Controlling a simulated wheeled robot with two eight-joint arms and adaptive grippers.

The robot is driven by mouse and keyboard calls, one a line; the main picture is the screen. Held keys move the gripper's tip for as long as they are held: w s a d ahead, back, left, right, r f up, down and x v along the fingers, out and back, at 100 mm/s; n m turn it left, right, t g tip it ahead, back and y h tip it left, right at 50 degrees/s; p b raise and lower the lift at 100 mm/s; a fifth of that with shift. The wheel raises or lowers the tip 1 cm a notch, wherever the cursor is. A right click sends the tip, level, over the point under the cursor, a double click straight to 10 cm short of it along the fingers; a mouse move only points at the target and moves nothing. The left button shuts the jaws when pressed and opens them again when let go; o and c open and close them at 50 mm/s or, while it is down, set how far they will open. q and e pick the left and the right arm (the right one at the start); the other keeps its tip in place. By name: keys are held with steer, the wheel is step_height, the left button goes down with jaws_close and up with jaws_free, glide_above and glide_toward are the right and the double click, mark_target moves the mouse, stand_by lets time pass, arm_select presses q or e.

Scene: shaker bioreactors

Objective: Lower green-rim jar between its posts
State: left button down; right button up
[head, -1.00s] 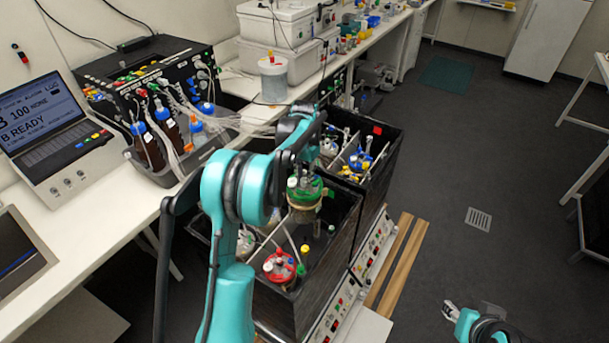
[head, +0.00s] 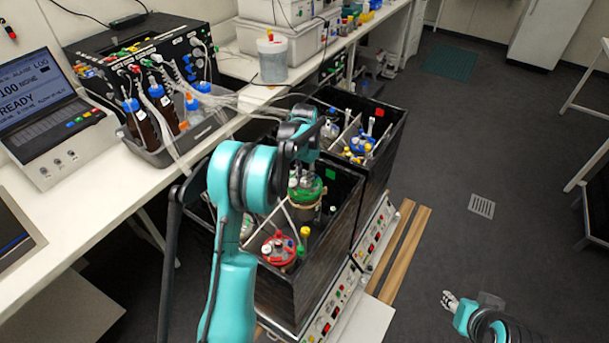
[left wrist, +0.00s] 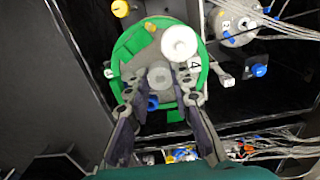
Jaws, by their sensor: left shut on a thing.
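The green-rim jar (head: 306,191) is inside the near black box, at its far right corner, seen from above in the head view. In the left wrist view the jar's green rim (left wrist: 128,48) fills the middle, with a white cap and grey fittings on its lid. My left gripper (left wrist: 160,88) is shut on the jar's lid fittings, its two fingers over the near part of the lid. The posts around the jar are mostly hidden; a yellow-topped post (left wrist: 120,8) shows beside the rim. My right gripper (head: 449,300) is over the floor, far from the jar, small in view.
A red-rim jar (head: 279,249) stands in the same near black box (head: 331,240). A second black box (head: 386,150) with a blue-lid jar (head: 362,146) is behind it. Bottles and tubing stand on the bench at left.

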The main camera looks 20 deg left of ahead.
arm_select(q)
step_height(320, 180, down, 14)
steer(key=b, duration=0.8)
steer(key=shift+f+b, duration=2.25)
steer(key=shift+f, duration=0.4)
stand_by(2.5)
steer(key=c, duration=1.3)
jaws_free()
steer(key=shift+s, duration=0.1)
steer(key=shift+o, duration=0.2)
step_height(320, 180, up, 8)
